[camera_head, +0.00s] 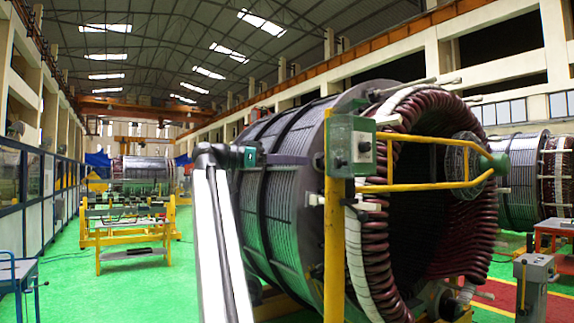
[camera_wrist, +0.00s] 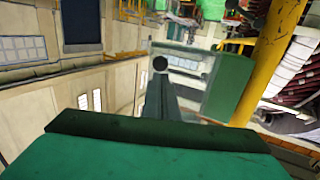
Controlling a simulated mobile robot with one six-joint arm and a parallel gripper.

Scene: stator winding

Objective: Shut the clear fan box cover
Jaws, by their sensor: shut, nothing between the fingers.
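The fan box (camera_head: 350,147) is a small grey-green box on a yellow post. It also shows in the wrist view as a green box (camera_wrist: 228,88) at right of centre. A pale-framed, see-through panel (camera_wrist: 180,50) beside its left edge looks like the clear cover, standing out from the box; its exact angle is unclear. In the wrist view my gripper (camera_wrist: 160,66) is shut and empty, overlapping the panel; contact cannot be told.
A yellow post (camera_wrist: 270,50) and a yellow rail (camera_head: 420,186) stand close to the box. The large stator (camera_head: 280,190) with brown coils fills the space behind. A yellow work stand (camera_head: 135,240) is at left; the green floor around it is open.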

